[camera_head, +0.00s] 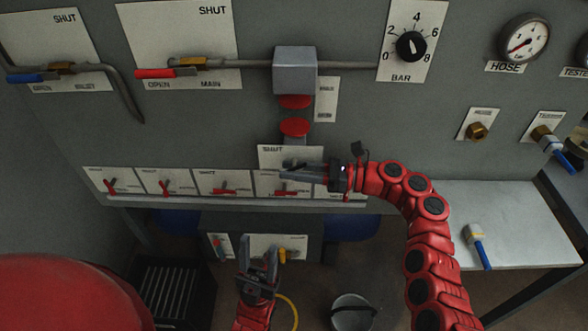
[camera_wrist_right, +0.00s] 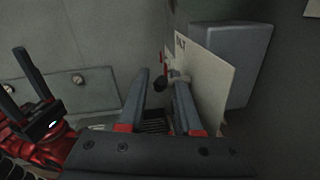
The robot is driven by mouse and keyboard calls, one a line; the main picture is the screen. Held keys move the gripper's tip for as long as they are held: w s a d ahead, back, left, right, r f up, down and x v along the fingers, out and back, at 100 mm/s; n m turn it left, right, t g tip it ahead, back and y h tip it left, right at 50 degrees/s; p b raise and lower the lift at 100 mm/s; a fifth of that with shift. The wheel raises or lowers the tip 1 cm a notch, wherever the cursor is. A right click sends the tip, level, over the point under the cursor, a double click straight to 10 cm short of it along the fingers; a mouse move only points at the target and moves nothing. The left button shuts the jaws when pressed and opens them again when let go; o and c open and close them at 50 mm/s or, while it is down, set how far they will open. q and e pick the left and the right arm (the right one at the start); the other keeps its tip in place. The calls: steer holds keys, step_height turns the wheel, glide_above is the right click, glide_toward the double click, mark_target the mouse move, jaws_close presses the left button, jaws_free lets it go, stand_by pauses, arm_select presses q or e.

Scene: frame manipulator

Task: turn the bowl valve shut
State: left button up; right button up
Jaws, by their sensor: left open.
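A white plate marked SHUT (camera_head: 278,150) hangs below the red discs (camera_head: 294,127) of the bowl unit. The right gripper (camera_head: 288,171) is at this plate, its fingers pointing left, and hides most of what lies behind them. In the right wrist view its two fingers (camera_wrist_right: 160,95) stand apart, with a red lever (camera_wrist_right: 164,62) and a dark round knob (camera_wrist_right: 160,82) beyond them, beside the white plate (camera_wrist_right: 207,85). I cannot tell whether the fingers touch the valve. The left gripper (camera_head: 258,254) is open and empty, low in front of the lower box; it also shows in the wrist view (camera_wrist_right: 20,88).
A row of small red levers on white plates (camera_head: 162,182) runs along a ledge just below. The main lever (camera_head: 168,73) and the blue lever (camera_head: 30,77) are on the upper left. A bench (camera_head: 500,225) stands right, a bucket (camera_head: 352,314) on the floor.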

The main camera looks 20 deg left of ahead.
jaws_close()
steer(key=shift+r+p, duration=0.2)
steer(key=shift+p, duration=0.45)
steer(key=h+p, duration=0.2)
steer(key=p, duration=0.4)
steer(key=r+t+h+p, duration=0.1)
steer(key=p, duration=0.6)
steer(key=shift+r+h, duration=0.2)
steer(key=shift+h, duration=0.2)
steer(key=h+p, duration=0.2)
steer(key=p, duration=0.5)
steer(key=f+n+t+h+p, duration=0.1)
steer(key=h+p, duration=0.2)
steer(key=p, duration=0.4)
steer(key=shift+f+t+h+p, duration=0.3)
steer(key=shift+f+h+p, duration=0.05)
steer(key=shift+h+p, duration=0.75)
jaws_free()
